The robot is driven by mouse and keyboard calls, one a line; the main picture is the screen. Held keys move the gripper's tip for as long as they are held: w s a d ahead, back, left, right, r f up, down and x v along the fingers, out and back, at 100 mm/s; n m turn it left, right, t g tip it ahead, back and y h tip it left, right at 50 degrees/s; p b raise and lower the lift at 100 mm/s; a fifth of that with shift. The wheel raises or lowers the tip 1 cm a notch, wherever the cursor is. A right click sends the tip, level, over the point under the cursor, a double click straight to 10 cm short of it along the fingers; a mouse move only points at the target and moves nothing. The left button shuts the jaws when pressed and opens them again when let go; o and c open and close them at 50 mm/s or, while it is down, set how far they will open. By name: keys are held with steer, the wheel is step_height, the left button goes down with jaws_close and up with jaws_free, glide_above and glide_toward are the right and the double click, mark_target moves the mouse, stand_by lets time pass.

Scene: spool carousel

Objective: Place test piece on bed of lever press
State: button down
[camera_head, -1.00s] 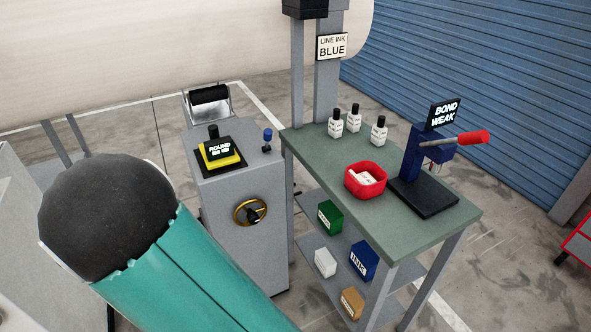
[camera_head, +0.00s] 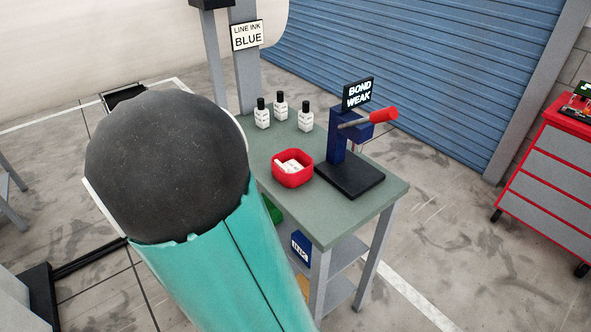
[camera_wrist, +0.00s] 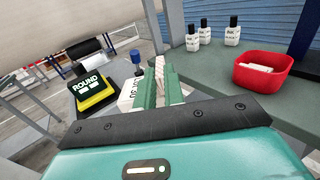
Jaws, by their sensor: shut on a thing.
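The lever press (camera_head: 338,145) is blue with a red-tipped lever and stands on the green-grey table. Its flat black bed (camera_head: 350,180) looks bare in the head view. A sign (camera_head: 358,94) above it reads BOND WEAK. In the wrist view, my gripper (camera_wrist: 158,78) has green fingers shut on a white test piece (camera_wrist: 128,95) with dark lettering, partly hidden by the fingers. The piece is held away from the press. My arm hides the gripper in the head view.
A red bin (camera_head: 292,172) with white pieces sits left of the press. Several white bottles (camera_head: 280,107) stand behind it. A post with a LINE INK BLUE sign (camera_head: 247,36) rises behind the table. A red-grey tool cabinet (camera_head: 545,165) stands at right.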

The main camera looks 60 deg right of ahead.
steer(key=s+d+r+m+g, duration=0.1)
steer(key=s+d+m+g, duration=0.35)
steer(key=s, duration=0.55)
steer(key=s+d+r+m+g, duration=0.25)
steer(key=s+d+g, duration=0.3)
steer(key=s, duration=0.45)
steer(key=s+d+r+m+g, duration=0.1)
steer(key=s+d+m+g, duration=0.4)
steer(key=s, duration=0.4)
steer(key=n+g+h, duration=0.1)
glide_above(354, 186)
steer(key=f, duration=0.9)
steer(key=shift+a, duration=0.4)
steer(key=shift+d+f, duration=0.35)
steer(key=shift+f, duration=0.05)
steer(key=shift+d+f, duration=0.1)
steer(key=shift+f, duration=1.5)
steer(key=shift+f, duration=0.2)
steer(key=c, duration=1.5)
jaws_free()
